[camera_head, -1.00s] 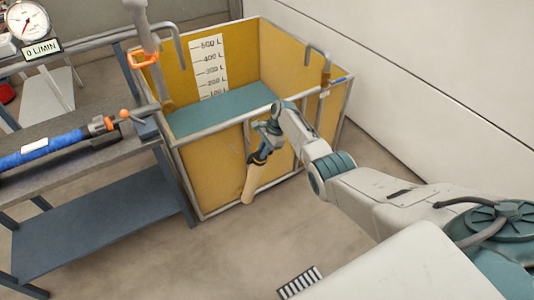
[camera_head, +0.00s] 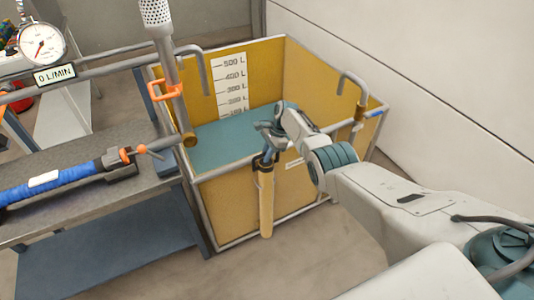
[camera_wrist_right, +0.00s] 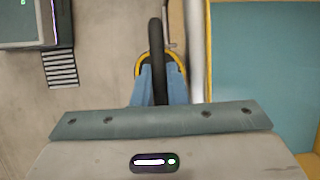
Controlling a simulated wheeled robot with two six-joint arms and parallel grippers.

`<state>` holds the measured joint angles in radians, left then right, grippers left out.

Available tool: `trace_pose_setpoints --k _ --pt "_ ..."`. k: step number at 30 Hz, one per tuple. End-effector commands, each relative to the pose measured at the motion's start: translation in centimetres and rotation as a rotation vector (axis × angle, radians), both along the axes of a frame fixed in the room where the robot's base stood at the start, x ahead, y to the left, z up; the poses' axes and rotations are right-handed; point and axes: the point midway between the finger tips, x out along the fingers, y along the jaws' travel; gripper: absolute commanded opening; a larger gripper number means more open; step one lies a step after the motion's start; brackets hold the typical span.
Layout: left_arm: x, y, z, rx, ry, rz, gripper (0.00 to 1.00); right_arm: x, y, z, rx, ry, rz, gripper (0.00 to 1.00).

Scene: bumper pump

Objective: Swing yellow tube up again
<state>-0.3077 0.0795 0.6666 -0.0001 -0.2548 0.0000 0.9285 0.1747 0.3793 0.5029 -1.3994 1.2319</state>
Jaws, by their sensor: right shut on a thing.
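The yellow tube (camera_head: 266,205) hangs nearly upright outside the front wall of the yellow tank (camera_head: 225,200), its lower end near the floor. My right gripper (camera_head: 266,158) is at its dark upper end, by the tank's front rail, and is shut on it. In the right wrist view, a black bar (camera_wrist_right: 157,55) and a yellow rim (camera_wrist_right: 177,68) show at my blue fingers (camera_wrist_right: 150,92). The rest of the tube is hidden there. My left gripper is not in view.
Teal liquid (camera_head: 235,130) lies in the tank below a litre scale (camera_head: 230,88). A grey pipe (camera_head: 172,88) with an orange clamp (camera_head: 163,90) stands at the tank's left. A bench (camera_head: 75,165) holds a blue hose (camera_head: 60,183). The gauge sign (camera_head: 54,74) reads 0 L/MIN.

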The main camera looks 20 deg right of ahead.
Motion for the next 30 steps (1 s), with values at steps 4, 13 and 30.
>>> trace_pose_setpoints --k 4,13,30 --pt "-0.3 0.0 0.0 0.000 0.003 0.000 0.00 0.8 0.0 0.7 -0.001 -0.025 -0.004 0.00" --pt "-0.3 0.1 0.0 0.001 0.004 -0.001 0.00 0.9 0.0 0.9 0.000 -0.026 -0.003 0.34" --pt "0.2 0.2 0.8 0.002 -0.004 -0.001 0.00 0.5 -0.6 2.1 -0.001 -0.018 -0.002 0.34"
